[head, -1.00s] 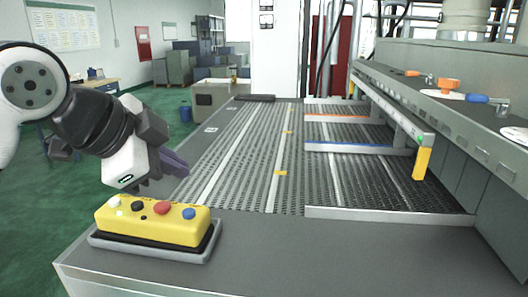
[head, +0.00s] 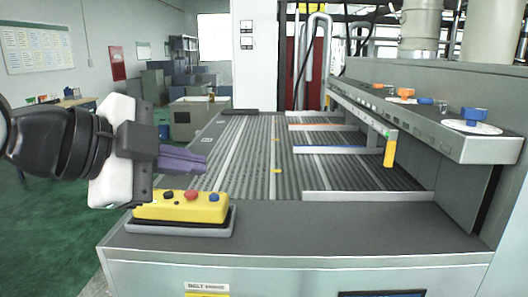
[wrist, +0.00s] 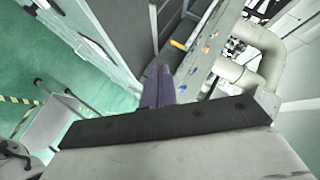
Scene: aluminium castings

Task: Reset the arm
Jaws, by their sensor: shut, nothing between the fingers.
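My gripper (head: 204,163) is at the left in the head view, held a little above the yellow button box and pointing right. Its purple fingers are together with nothing between them. In the wrist view the closed fingers (wrist: 158,86) show at the centre. The yellow button box (head: 182,207) has black, red and blue buttons along its top. It sits in a grey tray on the near end of the machine.
A conveyor bed (head: 250,160) with ribbed mats runs away behind the box. Lane dividers and a rail with a yellow end (head: 390,150) stand at the right. A side ledge holds an orange knob (head: 405,93) and a blue knob (head: 474,115).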

